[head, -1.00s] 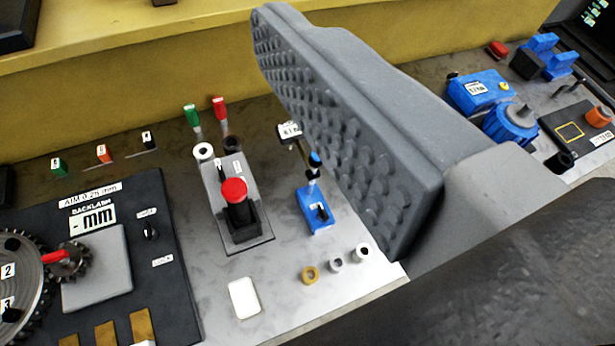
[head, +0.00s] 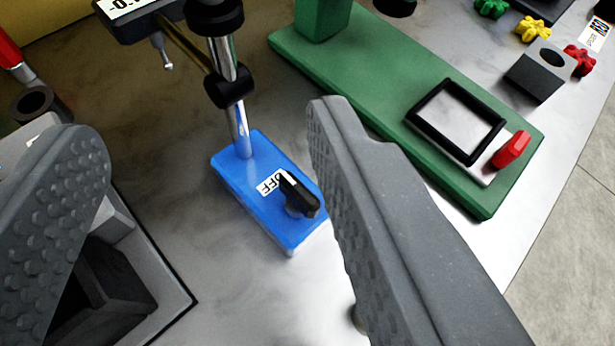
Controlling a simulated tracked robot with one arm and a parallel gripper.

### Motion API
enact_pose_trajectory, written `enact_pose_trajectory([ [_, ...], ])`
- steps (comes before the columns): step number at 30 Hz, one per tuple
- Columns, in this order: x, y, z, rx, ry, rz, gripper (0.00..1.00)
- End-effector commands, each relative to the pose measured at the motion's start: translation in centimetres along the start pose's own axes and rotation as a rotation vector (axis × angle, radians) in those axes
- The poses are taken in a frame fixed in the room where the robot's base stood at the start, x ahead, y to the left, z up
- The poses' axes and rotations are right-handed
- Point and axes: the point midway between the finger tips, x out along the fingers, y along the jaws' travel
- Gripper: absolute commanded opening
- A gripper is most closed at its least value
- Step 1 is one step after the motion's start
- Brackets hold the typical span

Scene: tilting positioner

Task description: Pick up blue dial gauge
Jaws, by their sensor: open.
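The dial gauge stand has a blue base (head: 235,205) with a black knob (head: 299,196) and a white label reading OFF. A chrome post (head: 240,130) with black clamps rises from the base. A dark gauge head (head: 140,14) with a partly cut-off display is at the top left, its probe tip pointing down. My gripper (head: 208,130) is open, with one ridged grey finger at the left and one at the right. The blue base shows between the fingers, farther off and empty of any grip. The right finger hides the area beyond the base's right corner.
A green plate (head: 390,75) with a black-framed square and a red knob (head: 511,149) lies to the right. A dark block (head: 540,72) and small coloured star knobs stand farther right. A dark box (head: 105,285) sits beneath the left finger. Bare metal is in front of the blue base.

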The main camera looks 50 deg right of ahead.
Motion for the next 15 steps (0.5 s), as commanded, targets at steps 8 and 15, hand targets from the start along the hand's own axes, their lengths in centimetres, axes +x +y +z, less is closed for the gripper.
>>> enact_pose_trajectory([
  [8,4.0,0.0,-0.1,0.001,-0.001,0.000,0.53],
  [15,7.1,-0.1,-0.2,0.001,0.001,-0.002,0.53],
])
